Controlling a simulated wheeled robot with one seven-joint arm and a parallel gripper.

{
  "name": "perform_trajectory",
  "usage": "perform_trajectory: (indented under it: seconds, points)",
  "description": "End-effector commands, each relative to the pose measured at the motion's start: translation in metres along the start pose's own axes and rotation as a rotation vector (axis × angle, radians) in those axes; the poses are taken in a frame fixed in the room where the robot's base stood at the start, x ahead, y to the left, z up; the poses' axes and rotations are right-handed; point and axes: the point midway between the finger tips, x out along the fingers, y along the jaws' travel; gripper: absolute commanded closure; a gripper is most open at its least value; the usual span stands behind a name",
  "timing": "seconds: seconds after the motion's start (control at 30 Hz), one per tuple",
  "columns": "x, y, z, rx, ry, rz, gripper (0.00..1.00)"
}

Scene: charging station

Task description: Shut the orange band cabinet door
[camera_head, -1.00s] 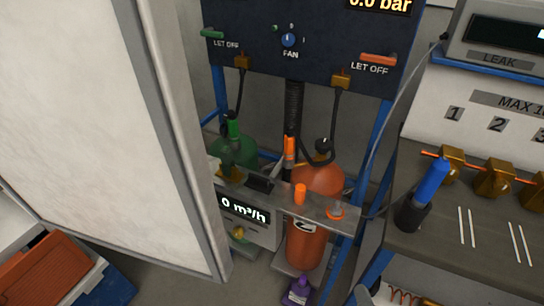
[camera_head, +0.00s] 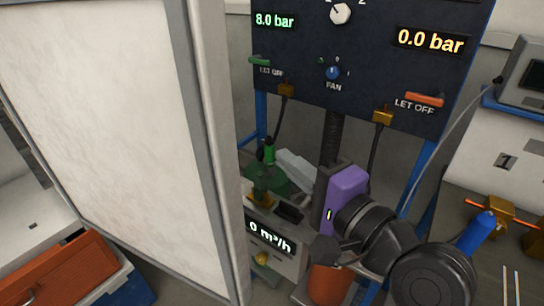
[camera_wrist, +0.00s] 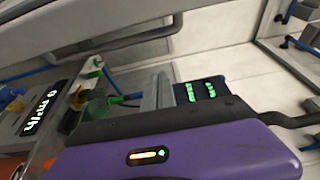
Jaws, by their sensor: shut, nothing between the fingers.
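A large white panel with a grey frame (camera_head: 110,110) stands upright at the left of the head view, and it looks like an open cabinet door. No orange band shows on its visible face. My gripper (camera_head: 293,166) is to the right of the panel's edge, apart from it in the picture, in front of the gas bottles. Its pale fingers are together and hold nothing. They also show in the wrist view (camera_wrist: 160,92), beyond my purple wrist. A pale surface with a long grey bar (camera_wrist: 125,46) crosses the top of the wrist view; I cannot tell whether it is the door.
A dark gauge panel (camera_head: 300,50) on a blue frame stands behind my arm. A green bottle (camera_head: 268,178) and an orange bottle (camera_head: 328,284) stand below it. A meter (camera_head: 270,237) is near the door's edge. An orange-topped box (camera_head: 65,270) sits lower left. A workbench is at right.

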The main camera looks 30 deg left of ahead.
Motion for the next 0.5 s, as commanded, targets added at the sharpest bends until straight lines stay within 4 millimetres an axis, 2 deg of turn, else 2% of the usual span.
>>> perform_trajectory:
  seconds: [0.5]
  points:
    - [0.087, 0.0, 0.0, -0.002, 0.002, 0.001, 1.0]
